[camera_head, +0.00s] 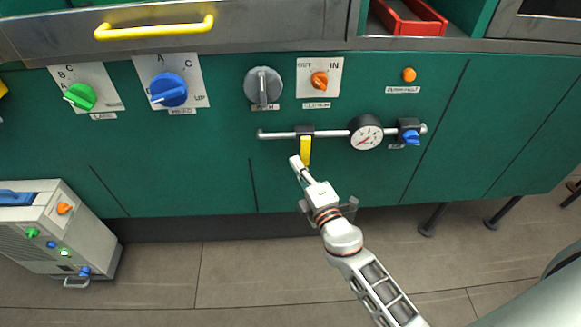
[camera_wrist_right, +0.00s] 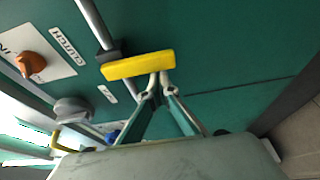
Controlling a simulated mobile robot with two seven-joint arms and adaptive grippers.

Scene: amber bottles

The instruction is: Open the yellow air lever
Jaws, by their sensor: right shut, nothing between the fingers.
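The yellow air lever (camera_head: 305,151) hangs straight down from a black valve block on a thin metal pipe (camera_head: 275,134). It also shows in the right wrist view (camera_wrist_right: 138,66), crossing in front of my fingertips. My right gripper (camera_head: 295,163) is shut and empty, its tips just left of the lever's lower half in the head view. In the right wrist view the fingertips (camera_wrist_right: 158,80) meet at the lever's edge; I cannot tell whether they touch it. My left gripper is not in view.
A round gauge (camera_head: 366,132) and a blue valve knob (camera_head: 411,137) sit right of the lever on the pipe. A grey rotary switch (camera_head: 263,86) and an orange knob (camera_head: 319,80) are above. A grey box (camera_head: 75,235) stands lower left. The green panel below the lever is clear.

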